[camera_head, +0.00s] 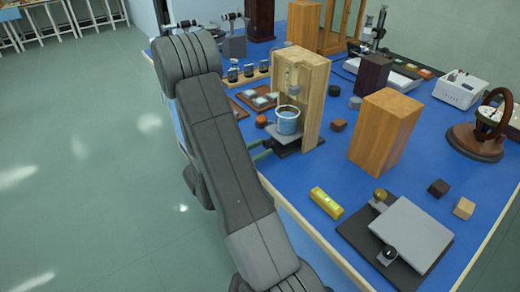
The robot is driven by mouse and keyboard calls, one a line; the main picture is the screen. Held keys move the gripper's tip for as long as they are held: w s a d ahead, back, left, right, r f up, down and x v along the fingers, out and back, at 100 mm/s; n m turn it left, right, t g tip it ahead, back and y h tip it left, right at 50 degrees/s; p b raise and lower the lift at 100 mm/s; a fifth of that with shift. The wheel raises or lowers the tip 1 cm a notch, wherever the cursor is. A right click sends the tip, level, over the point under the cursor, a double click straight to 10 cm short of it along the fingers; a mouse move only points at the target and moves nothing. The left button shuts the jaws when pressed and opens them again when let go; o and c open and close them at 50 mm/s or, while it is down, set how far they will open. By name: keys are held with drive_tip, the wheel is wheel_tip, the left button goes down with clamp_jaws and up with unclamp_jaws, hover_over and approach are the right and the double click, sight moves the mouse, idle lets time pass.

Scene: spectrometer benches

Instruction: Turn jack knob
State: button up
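A small jack with a grey top plate (283,137) stands inside a tall wooden frame (316,95). A glass beaker of blue liquid (288,121) rests on that plate. My arm crosses the left of the view and hides most of my wrist. What looks like my gripper (263,150) shows as dark bars at the left side of this jack, close to it. Any knob there is too small or hidden to make out, and so is contact. A second, low jack (411,232) stands at the front right, with a black knob (389,253) and a brass knob (380,195).
A yellow level (326,203) lies on the blue bench top. A wooden block (386,130) stands right of the frame. Small blocks (438,188) lie near the right edge. A wooden-based instrument (474,142) stands at the far right. Open floor (80,190) lies left.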

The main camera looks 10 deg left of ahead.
drive_tip(key=shift+r+n+p, duration=0.15)
drive_tip(key=shift+n+p, duration=0.65)
drive_tip(key=shift+n, duration=0.1)
drive_tip(key=shift+c, duration=0.2)
drive_tip(key=n+p, duration=0.1)
drive_tip(key=n, duration=0.1)
drive_tip(key=shift+n, duration=0.4)
drive_tip(key=o, duration=1)
drive_tip(key=shift+s+f, duration=0.1)
drive_tip(key=shift+f, duration=0.1)
drive_tip(key=v, duration=1.3)
drive_tip(key=shift+s+a+b, duration=0.25)
drive_tip(key=shift+b, duration=0.05)
drive_tip(key=p+x, duration=0.1)
drive_tip(key=x, duration=1.2)
drive_tip(key=shift+w+d, duration=0.3)
